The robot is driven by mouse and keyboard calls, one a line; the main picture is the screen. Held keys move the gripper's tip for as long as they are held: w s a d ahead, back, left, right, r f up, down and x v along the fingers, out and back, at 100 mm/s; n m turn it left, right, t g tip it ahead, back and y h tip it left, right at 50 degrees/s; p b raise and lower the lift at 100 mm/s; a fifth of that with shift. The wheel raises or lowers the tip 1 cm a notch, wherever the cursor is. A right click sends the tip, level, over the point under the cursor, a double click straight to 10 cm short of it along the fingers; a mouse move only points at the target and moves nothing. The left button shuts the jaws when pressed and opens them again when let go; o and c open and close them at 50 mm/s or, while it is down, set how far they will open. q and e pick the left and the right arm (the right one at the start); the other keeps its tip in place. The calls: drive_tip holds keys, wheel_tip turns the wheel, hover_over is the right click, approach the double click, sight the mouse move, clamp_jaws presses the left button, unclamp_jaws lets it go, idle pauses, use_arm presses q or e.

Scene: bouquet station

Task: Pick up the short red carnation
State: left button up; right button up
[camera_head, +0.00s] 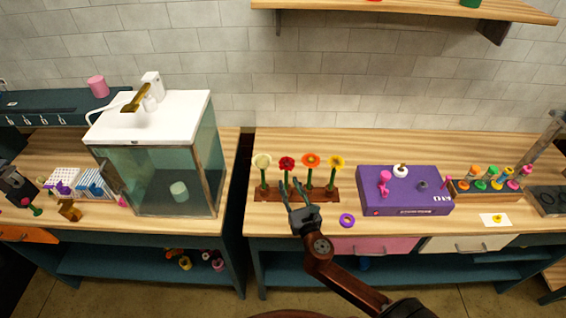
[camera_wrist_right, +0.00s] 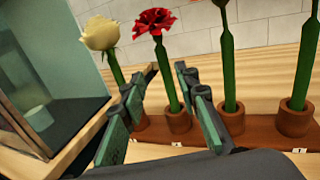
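The red carnation (camera_head: 286,163) stands upright in a brown wooden holder (camera_head: 263,197), second from the left in a row of flowers. In the right wrist view the carnation (camera_wrist_right: 156,21) has a ruffled red head and a green stem rising from a round brown socket (camera_wrist_right: 178,121). My right gripper (camera_head: 293,189) is in front of the holder, fingers toward the stem. In the right wrist view the gripper (camera_wrist_right: 167,74) is open, with the stem showing in the gap between its fingers. I cannot tell whether the stem is fully between the tips. My left gripper is not visible.
A cream flower (camera_head: 262,160) stands left of the carnation; orange (camera_head: 311,160) and yellow (camera_head: 336,162) flowers stand right. A glass tank (camera_head: 165,180) is farther left. A purple box (camera_head: 405,190) and a purple ring (camera_head: 347,220) are right of my gripper.

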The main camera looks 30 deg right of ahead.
sight(287, 175)
drive_tip(key=shift+w+d+r, duration=0.2)
drive_tip(key=shift+w+d, duration=0.1)
drive_tip(key=shift+w, duration=0.35)
drive_tip(key=shift+w+d+r, duration=0.15)
drive_tip(key=shift+w+d, duration=0.15)
drive_tip(key=shift+w, duration=0.3)
drive_tip(key=shift+x, duration=1.15)
drive_tip(key=shift+w+d, duration=0.15)
drive_tip(key=shift+w, duration=0.2)
clamp_jaws()
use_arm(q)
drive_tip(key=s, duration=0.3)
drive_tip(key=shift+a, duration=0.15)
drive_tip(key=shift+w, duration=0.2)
